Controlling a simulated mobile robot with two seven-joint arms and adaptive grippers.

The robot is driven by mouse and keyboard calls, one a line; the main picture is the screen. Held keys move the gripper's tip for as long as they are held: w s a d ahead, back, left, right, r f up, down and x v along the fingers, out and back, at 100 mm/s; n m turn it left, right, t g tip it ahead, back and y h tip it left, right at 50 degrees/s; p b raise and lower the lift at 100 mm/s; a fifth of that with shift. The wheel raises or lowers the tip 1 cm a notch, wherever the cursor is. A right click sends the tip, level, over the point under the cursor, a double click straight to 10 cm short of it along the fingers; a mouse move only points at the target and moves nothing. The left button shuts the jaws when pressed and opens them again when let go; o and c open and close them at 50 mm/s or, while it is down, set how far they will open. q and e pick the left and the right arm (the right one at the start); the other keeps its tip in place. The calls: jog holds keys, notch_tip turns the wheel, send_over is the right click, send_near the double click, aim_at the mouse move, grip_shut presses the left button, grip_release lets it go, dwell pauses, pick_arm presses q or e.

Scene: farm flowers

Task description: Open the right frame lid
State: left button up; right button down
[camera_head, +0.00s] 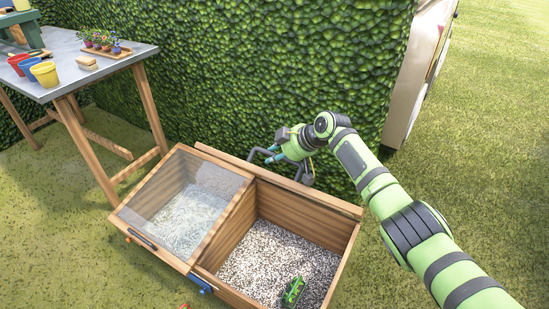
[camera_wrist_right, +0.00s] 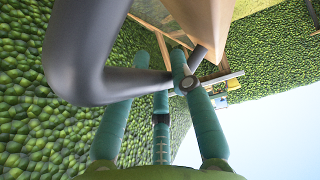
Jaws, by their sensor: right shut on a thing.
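The cold frame (camera_head: 230,283) stands on the grass with two compartments. Its right compartment is uncovered, showing gravel inside. The right lid (camera_head: 322,199) is swung up to the back, seen nearly edge-on, so its pane is hidden. Its grey bent handle (camera_head: 256,151) sticks out behind; the handle also looms large in the right wrist view (camera_wrist_right: 75,50), beside the wooden lid edge (camera_wrist_right: 205,25). My right gripper (camera_head: 278,154) is shut on this handle; its teal fingers (camera_wrist_right: 165,80) partly hide the contact. My left gripper is out of view.
The glazed left lid (camera_head: 190,200) lies closed. A small green object (camera_head: 293,290) lies in the right compartment. A hedge (camera_head: 300,70) rises close behind the frame. A potting table (camera_head: 70,70) with pots stands at left. Open grass lies to the right.

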jog(key=shift+d+f, duration=0.15)
jog(key=c, duration=1)
grip_release()
jog(key=shift+c, duration=0.2)
jog(key=v, duration=1.2)
